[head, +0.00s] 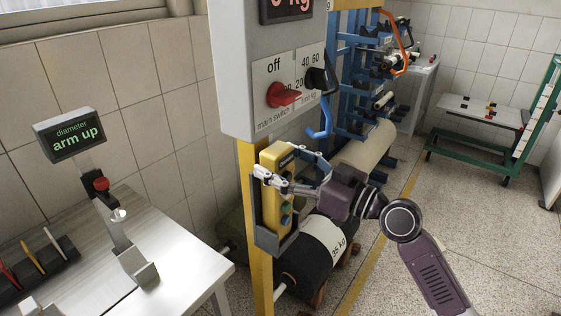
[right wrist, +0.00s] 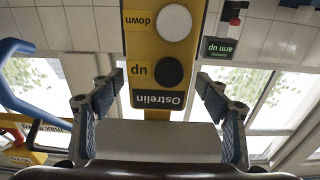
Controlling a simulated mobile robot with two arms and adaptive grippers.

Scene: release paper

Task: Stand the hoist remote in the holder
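The yellow hoist remote (head: 270,206) stands upright against the yellow post, its lower end in the grey holder (head: 272,243). My right gripper (head: 283,166) is at the remote's upper part, with one finger on each side of it. In the right wrist view the remote (right wrist: 163,77) shows its "up" and "down" buttons and its label. The fingers of my right gripper (right wrist: 157,95) are spread there, with a gap visible on each side of the remote. The remote's seat inside the holder is hidden. My left gripper is out of view.
A grey control box (head: 265,75) with a red switch hangs just above. A blue hook (head: 322,122) hangs close to the right gripper. Below are a dark roll (head: 304,266) and a paper roll (head: 366,148). A bench (head: 180,255) with a display stands at left.

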